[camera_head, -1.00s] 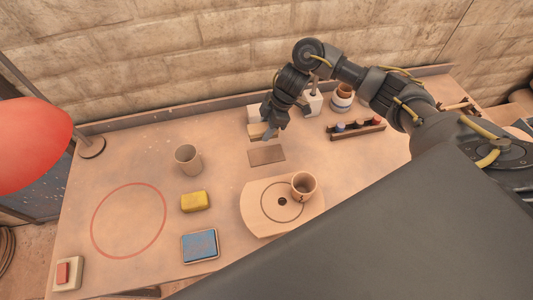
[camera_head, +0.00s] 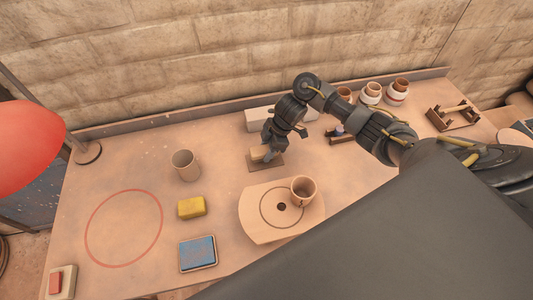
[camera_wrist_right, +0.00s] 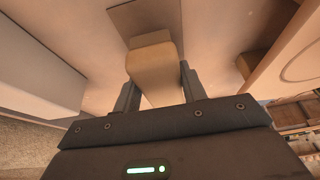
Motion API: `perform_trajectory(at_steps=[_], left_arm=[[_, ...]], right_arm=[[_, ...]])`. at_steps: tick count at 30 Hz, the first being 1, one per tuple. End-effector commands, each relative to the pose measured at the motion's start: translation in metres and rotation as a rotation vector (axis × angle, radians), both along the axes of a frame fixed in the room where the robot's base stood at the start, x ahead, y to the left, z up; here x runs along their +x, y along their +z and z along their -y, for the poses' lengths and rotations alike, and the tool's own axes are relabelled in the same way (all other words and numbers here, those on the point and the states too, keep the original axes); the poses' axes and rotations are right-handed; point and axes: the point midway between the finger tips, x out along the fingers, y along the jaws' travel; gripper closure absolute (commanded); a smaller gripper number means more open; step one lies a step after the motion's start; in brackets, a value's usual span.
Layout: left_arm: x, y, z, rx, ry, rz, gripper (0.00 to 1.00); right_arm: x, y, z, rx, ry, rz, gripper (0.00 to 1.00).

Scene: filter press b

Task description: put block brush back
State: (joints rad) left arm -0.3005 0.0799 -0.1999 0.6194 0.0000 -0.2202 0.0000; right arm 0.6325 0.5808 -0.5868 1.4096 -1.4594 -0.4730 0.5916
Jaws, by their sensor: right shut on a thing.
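The block brush (camera_head: 258,153) is a small tan wooden block in the jaws of my right gripper (camera_head: 266,150). In the right wrist view the brush (camera_wrist_right: 152,62) sits between the two dark fingers (camera_wrist_right: 158,92). Its far end overlaps the brown rectangular mat (camera_wrist_right: 147,17). In the head view the brush is over the brown mat (camera_head: 267,167), which it partly hides. I cannot tell whether it touches the mat. My left gripper is not in view.
A round-marked board (camera_head: 255,222) with a cup (camera_head: 303,190) is in front of the mat. A white block (camera_head: 262,114) stands behind. A grey cup (camera_head: 185,165), yellow sponge (camera_head: 191,207) and blue pad (camera_head: 198,253) are to the left. The red-circle area (camera_head: 124,228) is clear.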

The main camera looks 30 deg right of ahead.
Motion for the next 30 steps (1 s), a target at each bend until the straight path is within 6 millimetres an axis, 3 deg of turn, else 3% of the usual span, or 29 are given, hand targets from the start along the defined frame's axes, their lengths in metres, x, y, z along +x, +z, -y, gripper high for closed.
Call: perform_trajectory(at_steps=[3,17,18,23,30], left_arm=[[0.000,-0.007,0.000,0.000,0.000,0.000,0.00],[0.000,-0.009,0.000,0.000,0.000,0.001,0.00],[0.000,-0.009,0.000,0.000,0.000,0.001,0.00],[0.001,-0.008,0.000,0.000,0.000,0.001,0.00],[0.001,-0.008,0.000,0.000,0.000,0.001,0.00]], right_arm=[[0.000,-0.018,-0.001,0.002,-0.001,-0.001,0.80],[0.000,-0.024,0.000,0.000,0.001,0.000,0.80],[0.000,-0.025,0.000,0.000,0.000,0.000,0.57],[0.000,-0.024,0.000,0.000,0.000,0.001,0.37],[0.000,-0.024,0.000,0.001,0.001,0.002,0.37]])
